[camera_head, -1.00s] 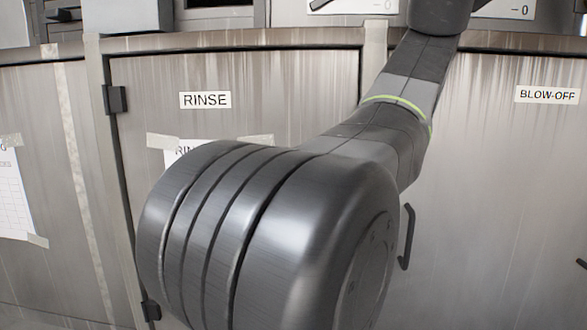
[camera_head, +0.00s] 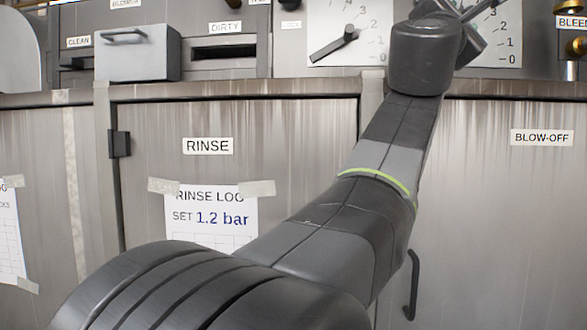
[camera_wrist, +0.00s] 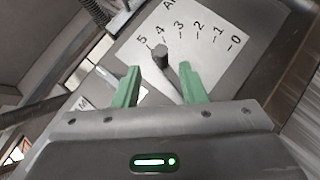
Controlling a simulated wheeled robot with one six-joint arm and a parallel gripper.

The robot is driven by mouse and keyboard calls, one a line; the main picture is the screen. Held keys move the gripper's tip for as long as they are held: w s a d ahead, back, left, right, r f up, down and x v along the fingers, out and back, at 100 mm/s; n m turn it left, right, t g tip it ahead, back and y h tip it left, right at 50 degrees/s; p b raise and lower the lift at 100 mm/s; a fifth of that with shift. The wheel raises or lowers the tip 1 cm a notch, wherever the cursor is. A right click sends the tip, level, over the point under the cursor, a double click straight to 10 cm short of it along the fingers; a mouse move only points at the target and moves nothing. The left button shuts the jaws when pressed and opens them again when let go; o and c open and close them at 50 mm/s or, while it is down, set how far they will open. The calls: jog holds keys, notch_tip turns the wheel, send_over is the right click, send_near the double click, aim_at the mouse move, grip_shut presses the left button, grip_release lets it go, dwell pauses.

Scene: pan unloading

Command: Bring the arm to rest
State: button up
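My arm rises from the bottom of the head view and reaches up and right, its wrist in front of the dial plates at the top. My gripper shows in the wrist view (camera_wrist: 158,78) with its two green fingers apart and nothing seen between the tips that it grips. A white dial plate (camera_wrist: 205,30) marked 0 to 5 lies ahead of the fingers. A dark knob (camera_wrist: 160,57) on that plate appears just beyond the gap; I cannot tell how far. In the head view the gripper is mostly hidden behind the wrist.
A second dial plate with a dark lever (camera_head: 335,47) stands left of my wrist. A grey box drawer with a handle (camera_head: 137,53) juts out beside the DIRTY slot (camera_head: 226,53). Cabinet doors labelled RINSE (camera_head: 208,146) and BLOW-OFF (camera_head: 541,137) lie below a ledge (camera_head: 230,93).

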aim_at(466, 12)
jog(key=p+x, duration=0.3)
jog(key=x, duration=0.4)
jog(key=shift+r, duration=0.1)
jog(key=shift+w+d+r+p, duration=0.1)
jog(key=shift+d+p, duration=0.1)
jog(key=shift+p, duration=0.15)
jog(key=shift+d+m+g+p, duration=0.15)
jog(key=shift+m+g+p, duration=0.15)
jog(key=shift+m+p, duration=0.2)
jog(key=shift+s+m+p, duration=0.2)
jog(key=shift+m+p, duration=0.1)
jog(key=shift+p, duration=0.1)
jog(key=shift+d+f+m+g+p, duration=0.45)
jog(key=shift+m+g+p, duration=0.35)
jog(key=shift+p, duration=0.35)
jog(key=shift+f, duration=0.15)
